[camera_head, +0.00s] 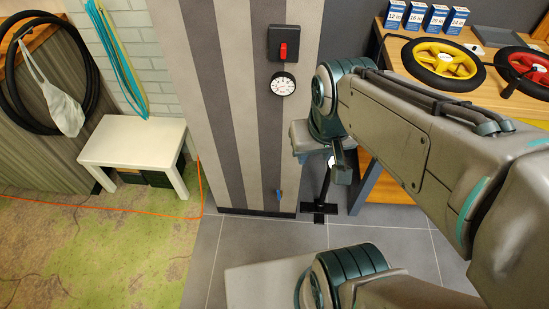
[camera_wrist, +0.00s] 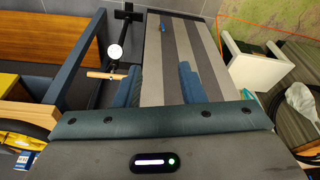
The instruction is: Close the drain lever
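A small blue lever (camera_head: 278,194), which looks like the drain lever, sits low on the striped column (camera_head: 234,110). It also shows in the wrist view (camera_wrist: 163,28), far beyond my fingertips. Its exact position is too small to read. A red lever (camera_head: 283,50) on a black box is higher up, above a round gauge (camera_head: 283,84). My gripper (camera_wrist: 160,78) is open and empty, its two blue fingers wide apart in front of the column. In the head view my arm hides most of the gripper.
A black stand (camera_wrist: 126,14) rises close to the column, with a wooden handle (camera_wrist: 105,75) near my finger. A workbench (camera_head: 402,50) with yellow and red wheels is on the right. A white table (camera_head: 133,140) stands left, with an orange cable (camera_head: 200,185) on the floor.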

